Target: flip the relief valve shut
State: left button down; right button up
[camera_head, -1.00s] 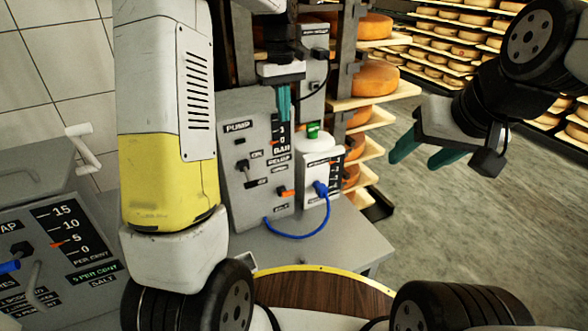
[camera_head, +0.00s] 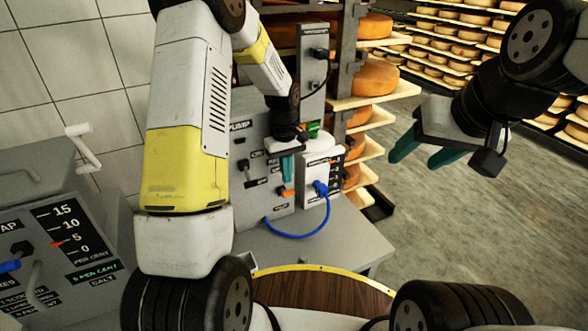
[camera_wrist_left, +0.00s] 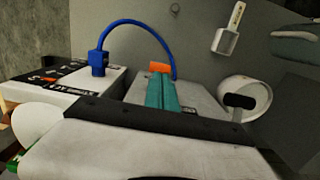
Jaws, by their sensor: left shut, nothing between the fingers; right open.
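The pump panel (camera_head: 249,207) stands on the grey bench, with dark knobs and an orange lever (camera_head: 287,193) low on its right side. I take this orange lever to be the relief valve; its label is too small to read surely. In the left wrist view the orange lever (camera_wrist_left: 159,67) shows just beyond my fingertips. My left gripper (camera_head: 288,176) is shut and empty, its teal fingers pointing down just above the lever. I cannot tell whether they touch it. In the left wrist view the fingers (camera_wrist_left: 158,88) lie together. My right gripper (camera_head: 412,160) is open and empty, in the air at right.
A white box (camera_head: 318,187) with a blue hose (camera_head: 300,236) plugged in stands right of the panel. A salt panel (camera_head: 50,265) is at the left. Cheese shelves (camera_head: 375,90) rise behind. A white scoop (camera_wrist_left: 229,32) shows in the left wrist view. The floor at right is clear.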

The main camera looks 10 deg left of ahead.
aim_at(289, 193)
pick_arm(q)
jog(key=shift+f, duration=1.6)
jog(key=shift+s+d, duration=0.15)
jog(key=shift+s, duration=0.05)
jog(key=shift+s+d+f+t+y, duration=0.3)
jog(key=shift+s+f+t+y, duration=0.15)
jog(key=shift+t, duration=0.35)
notch_tip(289, 193, down, 7)
jog(key=s+d+t, duration=0.1)
jog(key=s, duration=0.1)
jog(key=shift+d+y, duration=0.15)
jog(key=shift+y, duration=0.3)
jog(key=shift+f, duration=0.1)
dwell(0.7)
jog(key=shift+v, duration=0.8)
